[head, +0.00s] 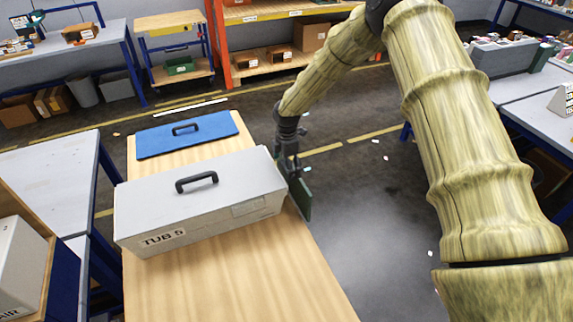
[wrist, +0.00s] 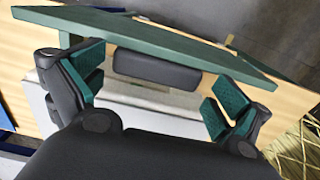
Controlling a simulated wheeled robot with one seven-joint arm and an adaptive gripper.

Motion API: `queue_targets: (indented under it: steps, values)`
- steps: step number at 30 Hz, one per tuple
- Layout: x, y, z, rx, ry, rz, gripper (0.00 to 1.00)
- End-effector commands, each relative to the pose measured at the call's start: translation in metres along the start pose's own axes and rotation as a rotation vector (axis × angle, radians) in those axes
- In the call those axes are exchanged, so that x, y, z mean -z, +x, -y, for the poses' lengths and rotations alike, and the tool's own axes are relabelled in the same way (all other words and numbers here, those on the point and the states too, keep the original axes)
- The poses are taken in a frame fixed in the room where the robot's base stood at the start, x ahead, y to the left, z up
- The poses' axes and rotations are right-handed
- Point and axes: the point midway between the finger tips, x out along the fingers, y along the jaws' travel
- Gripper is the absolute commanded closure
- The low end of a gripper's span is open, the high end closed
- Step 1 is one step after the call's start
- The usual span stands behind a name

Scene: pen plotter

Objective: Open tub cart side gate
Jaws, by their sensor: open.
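A green panel (head: 304,199), which looks like the side gate, stands tilted at the right edge of the wooden cart top (head: 220,285). Its broad face crosses the top of the wrist view (wrist: 175,35). A dark rounded bar (wrist: 155,69) lies just below the panel there; I cannot tell what it is fixed to. My gripper (head: 291,160) is at the right end of the grey box marked TUB 5 (head: 205,205), close to the panel. In the wrist view my gripper (wrist: 160,85) is open, fingers on either side of the bar, not closed on it.
The box has a dark handle (head: 197,181) on its lid. A blue panel with a handle (head: 186,135) lies behind it. A grey table (head: 50,180) stands at the left. The floor (head: 375,225) right of the cart is mostly clear.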

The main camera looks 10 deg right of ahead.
Motion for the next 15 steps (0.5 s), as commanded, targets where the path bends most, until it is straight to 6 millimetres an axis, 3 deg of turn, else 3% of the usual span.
queue_targets:
  steps: [5, 13, 15]
  values:
    - [-0.0008, 0.0048, -0.0068, 0.005, -0.001, -0.001, 0.0]
    - [-0.0019, 0.0073, -0.0094, 0.006, 0.0, -0.001, 0.49]
    - [-0.002, 0.007, -0.0094, 0.006, 0.001, -0.001, 0.54]
